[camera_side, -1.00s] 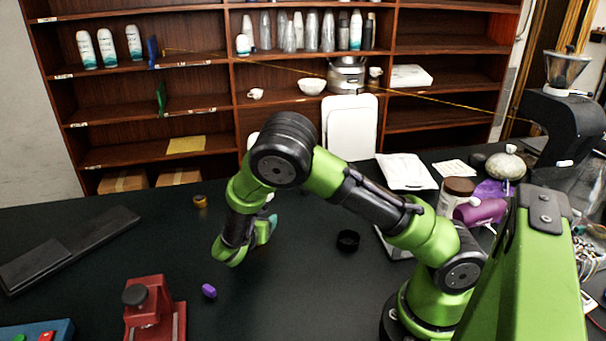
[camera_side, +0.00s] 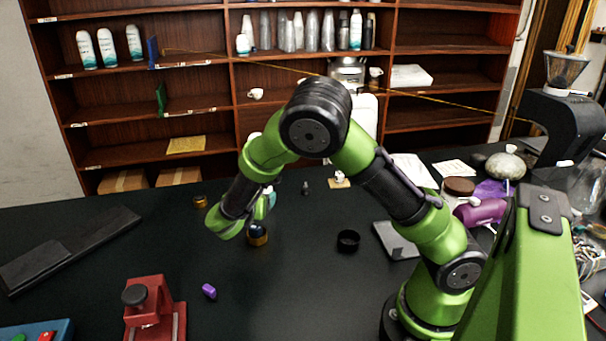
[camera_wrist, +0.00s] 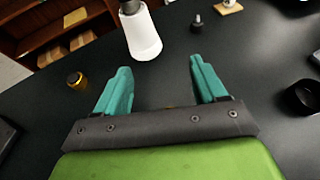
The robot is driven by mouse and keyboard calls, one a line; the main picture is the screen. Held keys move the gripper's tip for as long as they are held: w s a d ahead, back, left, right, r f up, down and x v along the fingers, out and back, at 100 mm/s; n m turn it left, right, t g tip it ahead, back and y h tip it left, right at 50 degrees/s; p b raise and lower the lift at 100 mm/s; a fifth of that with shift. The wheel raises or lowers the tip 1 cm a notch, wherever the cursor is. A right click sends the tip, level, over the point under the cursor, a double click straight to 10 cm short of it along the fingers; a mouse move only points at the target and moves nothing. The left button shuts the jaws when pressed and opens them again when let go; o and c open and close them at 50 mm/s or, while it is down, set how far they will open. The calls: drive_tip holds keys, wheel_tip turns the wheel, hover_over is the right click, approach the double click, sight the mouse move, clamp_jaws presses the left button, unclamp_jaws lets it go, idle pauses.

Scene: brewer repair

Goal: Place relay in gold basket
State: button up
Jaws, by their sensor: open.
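A gold ring-like container, which looks like the gold basket (camera_side: 258,240), stands on the dark table below my gripper in the side view. A small dark blue piece (camera_side: 257,230), which may be the relay, shows at its top and seems to sit inside it. My gripper (camera_side: 266,208) is above and close to the basket, its teal fingers partly hidden by the wrist. In the wrist view my gripper (camera_wrist: 160,82) has its fingers wide apart with nothing between them.
A smaller gold part (camera_side: 200,201), a purple piece (camera_side: 209,291), a black ring (camera_side: 348,241) and a red stand (camera_side: 150,315) are on the table. A white bottle (camera_wrist: 143,35) stands ahead in the wrist view. The table between these is clear.

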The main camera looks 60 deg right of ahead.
drive_tip(key=s+m+g, duration=0.1)
drive_tip(key=s+m, duration=0.1)
drive_tip(key=s+f+m+g+y, duration=0.1)
drive_tip(key=s+m, duration=0.1)
drive_tip(key=s+a+f+m+y, duration=0.1)
drive_tip(key=m, duration=0.1)
drive_tip(key=shift+s+a+f+g, duration=0.1)
drive_tip(key=shift+s+f+g, duration=0.1)
drive_tip(key=shift+s+g, duration=0.2)
drive_tip(key=s+a+r+m+t+y, duration=0.2)
drive_tip(key=s+a+r+m+y, duration=0.3)
drive_tip(key=m, duration=0.5)
drive_tip(key=s+a+r+m+t+y, duration=0.3)
drive_tip(key=s+a+r+m+y, duration=0.2)
drive_tip(key=s+r+m, duration=0.5)
wheel_tip(320, 180, up, 3)
drive_tip(key=y, duration=0.2)
drive_tip(key=shift+s+a+f+y, duration=0.2)
drive_tip(key=shift+y, duration=0.1)
drive_tip(key=shift+o, duration=0.3)
